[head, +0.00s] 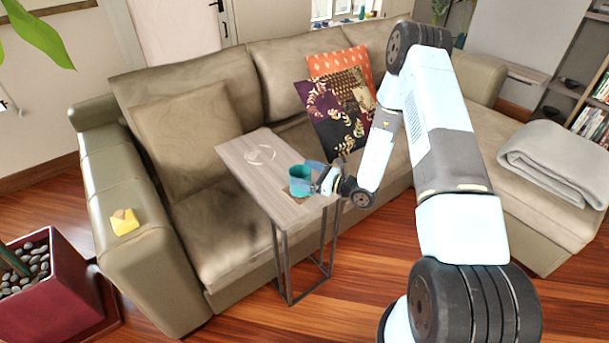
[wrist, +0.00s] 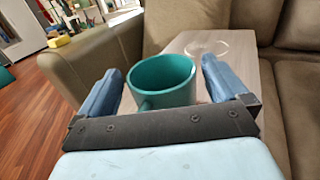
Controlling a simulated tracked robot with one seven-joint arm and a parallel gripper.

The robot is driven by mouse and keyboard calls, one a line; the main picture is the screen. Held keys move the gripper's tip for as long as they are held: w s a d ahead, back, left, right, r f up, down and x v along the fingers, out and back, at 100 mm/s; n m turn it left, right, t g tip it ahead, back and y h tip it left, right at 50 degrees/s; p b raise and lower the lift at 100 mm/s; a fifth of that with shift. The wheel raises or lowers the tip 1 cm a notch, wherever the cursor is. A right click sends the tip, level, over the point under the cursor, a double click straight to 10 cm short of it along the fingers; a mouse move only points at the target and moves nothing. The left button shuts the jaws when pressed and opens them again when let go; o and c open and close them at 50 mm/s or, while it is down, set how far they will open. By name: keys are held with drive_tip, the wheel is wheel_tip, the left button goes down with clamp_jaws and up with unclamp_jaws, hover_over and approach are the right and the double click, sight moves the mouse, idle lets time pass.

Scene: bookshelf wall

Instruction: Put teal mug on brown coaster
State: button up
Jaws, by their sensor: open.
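The teal mug (head: 299,183) is upright at the near right end of the small side table (head: 235,148). A thin brown edge, which looks like the brown coaster (head: 291,194), shows just under and beside the mug's base. Most of it is hidden, and I cannot tell whether the mug rests fully on it. My gripper (head: 314,174) is at the mug from the right. In the wrist view the mug (wrist: 163,80) sits between the two blue fingers of my gripper (wrist: 160,85), which stand apart with gaps on both sides. The mug's handle points toward my palm.
A clear round dish or ring (head: 261,154) lies on the table's far part. A beige sofa (head: 205,215) with patterned cushions (head: 340,105) surrounds the table. A yellow object (head: 124,223) is on the sofa arm. A red planter (head: 55,290) stands at the lower left.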

drive_tip(key=v, duration=1.2)
drive_tip(key=s+a+r+n+g+h, duration=0.1)
drive_tip(key=s+r+n+g, duration=0.3)
drive_tip(key=r, duration=0.4)
drive_tip(key=s+a+r+n+g+h, duration=0.1)
drive_tip(key=s+r+n+g, duration=0.15)
drive_tip(key=r+n, duration=0.35)
drive_tip(key=s+a+r+n+g+h, duration=0.1)
drive_tip(key=s+a+r+n+g, duration=0.2)
drive_tip(key=r, duration=0.6)
drive_tip(key=s+d+r+n+t+h, duration=0.3)
drive_tip(key=s+d+r+n+h, duration=0.2)
drive_tip(key=s+r, duration=0.4)
drive_tip(key=s+d+r+n+t+h, duration=0.3)
drive_tip(key=s+d+r+n+h, duration=0.2)
drive_tip(key=r, duration=0.6)
drive_tip(key=s+d+h, duration=0.2)
drive_tip(key=s+d, duration=0.1)
drive_tip(key=s, duration=0.1)
drive_tip(key=shift+s+d+n+h, duration=0.2)
drive_tip(key=shift+s+n+h, duration=0.05)
drive_tip(key=shift+n+h, duration=0.15)
drive_tip(key=shift+c, duration=0.5)
